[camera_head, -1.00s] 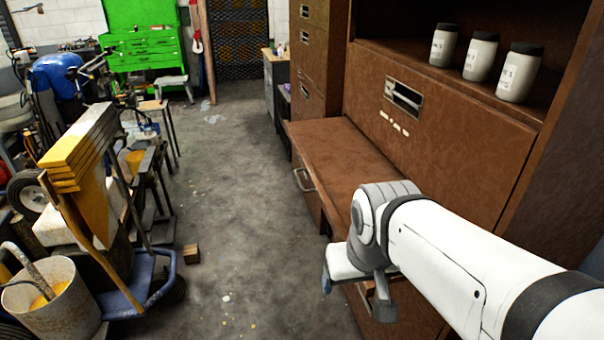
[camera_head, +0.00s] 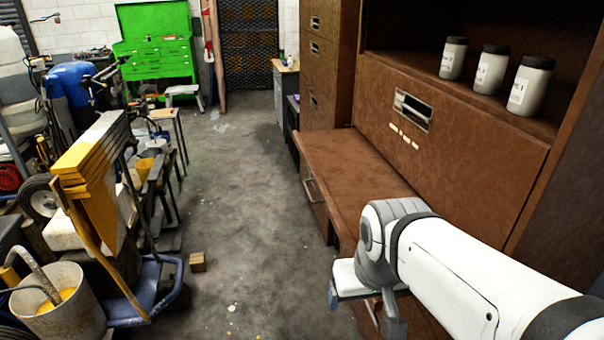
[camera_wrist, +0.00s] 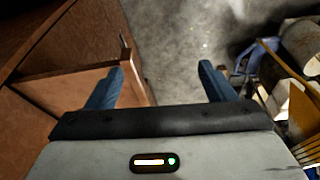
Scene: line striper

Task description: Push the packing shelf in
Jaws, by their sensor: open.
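The packing shelf (camera_head: 350,168) is a flat brown board that sticks out from the brown cabinet (camera_head: 455,125), below its upper closed panel. A metal handle (camera_head: 309,188) shows on the front below the board. My gripper (camera_wrist: 165,82) is open and empty, with two blue fingers spread apart. In the wrist view its left finger overlaps a brown drawer or shelf front (camera_wrist: 75,88), and its right finger is over the grey floor. In the head view my arm covers the near end of the shelf, and the fingertips are mostly hidden. I cannot tell whether a finger touches the wood.
Several white jars with dark lids, among them one jar (camera_head: 531,85), stand in the cabinet's open upper bay. A blue cart (camera_head: 150,290) with yellow parts and a bucket (camera_head: 62,305) are on the left. A small wooden block (camera_head: 198,262) lies on the clear floor (camera_head: 250,200) between.

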